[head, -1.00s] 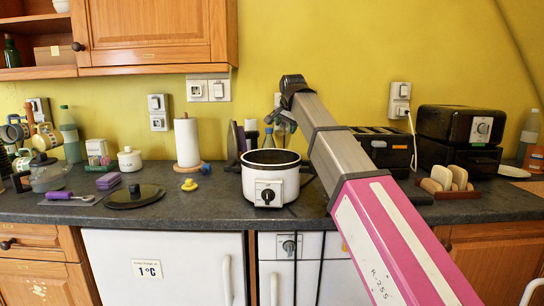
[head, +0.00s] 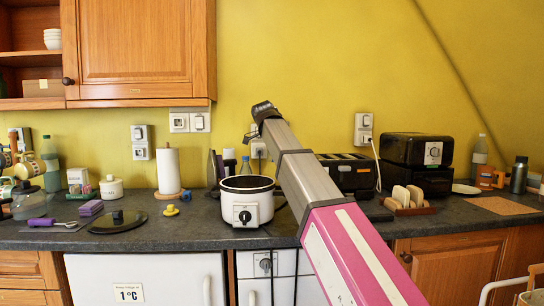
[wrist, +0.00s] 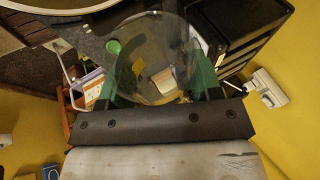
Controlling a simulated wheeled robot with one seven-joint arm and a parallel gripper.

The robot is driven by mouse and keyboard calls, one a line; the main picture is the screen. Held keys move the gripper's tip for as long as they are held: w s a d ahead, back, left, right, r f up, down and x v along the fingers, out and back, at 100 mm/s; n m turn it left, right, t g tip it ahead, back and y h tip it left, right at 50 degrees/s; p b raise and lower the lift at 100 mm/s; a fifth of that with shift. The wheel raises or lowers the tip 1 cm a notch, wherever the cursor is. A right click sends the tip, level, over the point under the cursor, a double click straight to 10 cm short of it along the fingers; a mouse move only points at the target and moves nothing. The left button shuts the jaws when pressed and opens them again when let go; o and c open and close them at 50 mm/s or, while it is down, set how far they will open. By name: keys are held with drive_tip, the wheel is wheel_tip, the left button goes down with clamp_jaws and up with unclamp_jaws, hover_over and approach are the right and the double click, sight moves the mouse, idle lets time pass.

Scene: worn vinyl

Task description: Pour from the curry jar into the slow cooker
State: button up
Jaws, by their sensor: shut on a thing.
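The slow cooker (head: 246,212), white with a dark open top and a front dial, stands on the counter, its lid off. In the wrist view, my gripper (wrist: 158,88) has its green fingers shut on a clear, see-through jar (wrist: 145,45), taken as the curry jar; no label shows and its contents are hard to tell. A pale curved rim, probably the cooker's, shows at that view's top left. In the head view my arm reaches up over the counter just right of and above the cooker; the gripper and jar cannot be made out there.
A dark lid (head: 117,221) lies on the left counter near a yellow knob-like item (head: 171,210). A paper towel roll (head: 169,170) stands behind. Right are a black toaster (head: 347,172), a bread rack (head: 408,207) and a black oven (head: 417,163). Bottles stand close behind the cooker.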

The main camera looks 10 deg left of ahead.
drive_tip(key=y, duration=0.1)
drive_tip(key=d+r+y, duration=0.1)
drive_tip(key=y, duration=0.1)
drive_tip(key=shift+w+r+m+g+y, duration=0.15)
drive_tip(key=shift+r+m+g+y, duration=0.15)
drive_tip(key=shift+m+g, duration=0.1)
drive_tip(key=y, duration=0.1)
drive_tip(key=r+y, duration=0.1)
drive_tip(key=y, duration=0.1)
drive_tip(key=d+g+y, duration=0.1)
drive_tip(key=shift+w+r+m+y, duration=0.1)
drive_tip(key=shift+r+m+y, duration=0.2)
drive_tip(key=shift+r+m, duration=0.1)
drive_tip(key=r+y, duration=0.1)
drive_tip(key=y, duration=0.1)
drive_tip(key=d+m+y, duration=0.1)
drive_tip(key=y, duration=0.1)
drive_tip(key=shift+w+r+g, duration=0.1)
drive_tip(key=shift+r+g, duration=0.3)
drive_tip(key=shift+w+d+r+m+y, duration=0.15)
drive_tip(key=shift+r+y, duration=0.1)
drive_tip(key=shift+y, duration=0.4)
drive_tip(key=shift+s+r+m+y, duration=0.1)
drive_tip(key=shift+r+y, duration=0.15)
drive_tip(key=shift+y, duration=0.45)
drive_tip(key=shift+w+d+r+m+y, duration=0.15)
drive_tip(key=shift+r+y, duration=0.1)
drive_tip(key=shift+y, duration=0.4)
drive_tip(key=shift+s, duration=0.1)
drive_tip(key=shift+a, duration=0.1)
